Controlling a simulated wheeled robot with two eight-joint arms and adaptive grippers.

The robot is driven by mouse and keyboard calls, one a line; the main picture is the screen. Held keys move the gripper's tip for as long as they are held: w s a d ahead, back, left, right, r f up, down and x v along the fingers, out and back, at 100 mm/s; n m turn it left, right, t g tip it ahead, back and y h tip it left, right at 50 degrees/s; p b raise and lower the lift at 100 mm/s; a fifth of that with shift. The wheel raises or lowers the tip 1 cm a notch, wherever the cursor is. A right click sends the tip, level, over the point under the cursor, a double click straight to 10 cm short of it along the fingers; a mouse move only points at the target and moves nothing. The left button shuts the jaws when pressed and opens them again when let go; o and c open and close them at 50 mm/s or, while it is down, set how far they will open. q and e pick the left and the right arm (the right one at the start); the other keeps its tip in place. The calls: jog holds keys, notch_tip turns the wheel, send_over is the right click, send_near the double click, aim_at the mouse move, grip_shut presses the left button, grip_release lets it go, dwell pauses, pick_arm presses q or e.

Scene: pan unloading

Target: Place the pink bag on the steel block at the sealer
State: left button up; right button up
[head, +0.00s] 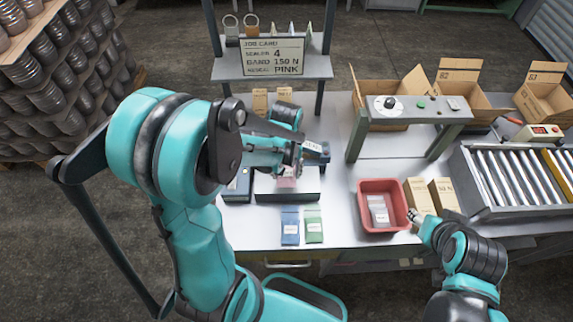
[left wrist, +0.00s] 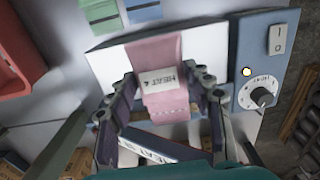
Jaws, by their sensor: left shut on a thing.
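The pink bag (left wrist: 152,52) is between the fingers of my left gripper (left wrist: 165,88) in the left wrist view, shut on it. A white label crosses the bag. In the head view the bag (head: 287,182) shows under my left gripper (head: 285,168), partly hidden by it. The bag is over the pale-topped steel block (head: 307,184), which has a dark front; I cannot tell whether it rests on it. The sealer's blue box with a dial (left wrist: 262,95) stands beside the block. My right gripper (head: 414,216) is beside the red bin; its fingers are too small to read.
A blue bag (head: 290,228) and a green bag (head: 313,226) lie in front of the block. Brown cartons (head: 443,196) and a roller conveyor (head: 505,180) are at right. The job card (head: 273,57) reads sealer 4, pink.

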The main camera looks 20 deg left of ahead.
pick_arm(q)
jog(key=w, duration=0.1)
jog(key=w+a, duration=0.1)
jog(key=shift+w+a, duration=0.2)
jog(key=shift+w, duration=0.2)
jog(key=shift+w+a, duration=0.25)
jog(key=shift+w, duration=0.2)
notch_tip(320, 180, down, 3)
jog(key=shift+w+r+b, duration=0.1)
jog(key=shift+b, duration=0.25)
jog(key=shift+f, duration=0.35)
